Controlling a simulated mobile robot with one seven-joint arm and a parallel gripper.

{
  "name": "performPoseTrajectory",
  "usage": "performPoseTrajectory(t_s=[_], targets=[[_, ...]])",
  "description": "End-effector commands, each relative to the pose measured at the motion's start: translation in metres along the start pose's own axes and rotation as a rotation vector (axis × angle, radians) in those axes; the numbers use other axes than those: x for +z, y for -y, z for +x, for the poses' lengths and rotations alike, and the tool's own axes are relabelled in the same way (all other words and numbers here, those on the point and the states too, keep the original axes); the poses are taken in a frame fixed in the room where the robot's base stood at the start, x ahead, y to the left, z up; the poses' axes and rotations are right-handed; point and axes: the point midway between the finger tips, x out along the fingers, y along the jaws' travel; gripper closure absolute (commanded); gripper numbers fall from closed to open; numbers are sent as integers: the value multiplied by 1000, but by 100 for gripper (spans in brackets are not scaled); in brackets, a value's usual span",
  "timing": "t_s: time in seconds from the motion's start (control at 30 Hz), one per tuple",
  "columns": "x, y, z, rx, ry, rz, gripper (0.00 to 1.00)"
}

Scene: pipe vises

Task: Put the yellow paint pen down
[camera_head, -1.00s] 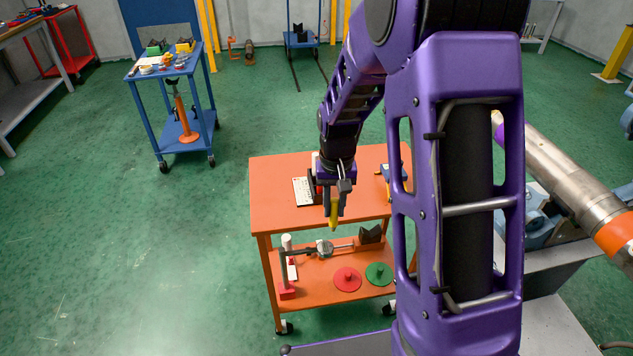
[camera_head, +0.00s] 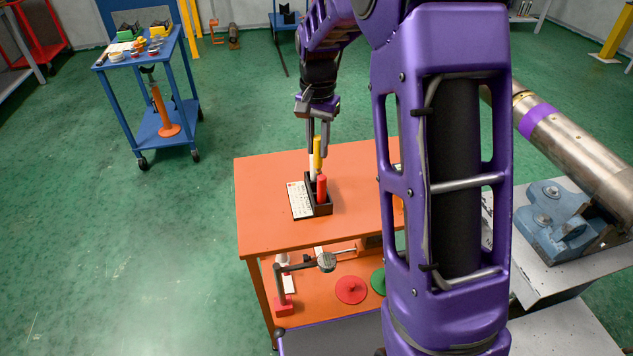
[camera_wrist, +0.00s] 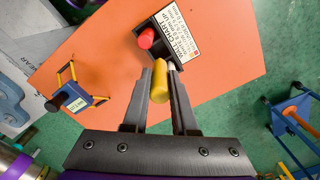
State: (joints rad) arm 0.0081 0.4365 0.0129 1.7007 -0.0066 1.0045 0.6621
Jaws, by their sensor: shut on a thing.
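The yellow paint pen (camera_head: 317,153) is upright between the fingertips of my gripper (camera_head: 318,148), which points down over the orange cart. In the wrist view the yellow pen (camera_wrist: 160,82) sits between the two fingers (camera_wrist: 165,90), which are shut on it. A black pen holder (camera_head: 322,208) stands on the cart top, just below the pen. A red pen (camera_head: 322,187) and a white pen (camera_head: 312,170) stand in the holder. I cannot tell whether the yellow pen's lower end is inside the holder or just above it.
A small blue tool with yellow arms (camera_wrist: 72,97) lies farther along the cart top. The lower shelf holds a red disc (camera_head: 351,290) and a gauge stand (camera_head: 283,290).

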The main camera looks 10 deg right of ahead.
Motion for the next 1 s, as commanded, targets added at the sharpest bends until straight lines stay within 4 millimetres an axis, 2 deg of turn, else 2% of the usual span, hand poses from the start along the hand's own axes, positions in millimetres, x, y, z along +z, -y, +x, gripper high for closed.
performPoseTrajectory(t_s=[0.03, 0.33, 0.53, 0.97, 1.0], targets=[[0, 0, 12, 2, 3, 0, 100], [0, 0, 40, 1, 2, -1, 100], [0, 0, 73, 1, 2, -2, 100], [0, 0, 82, 0, 0, -2, 100], [0, 0, 80, 0, 0, -2, 69]])
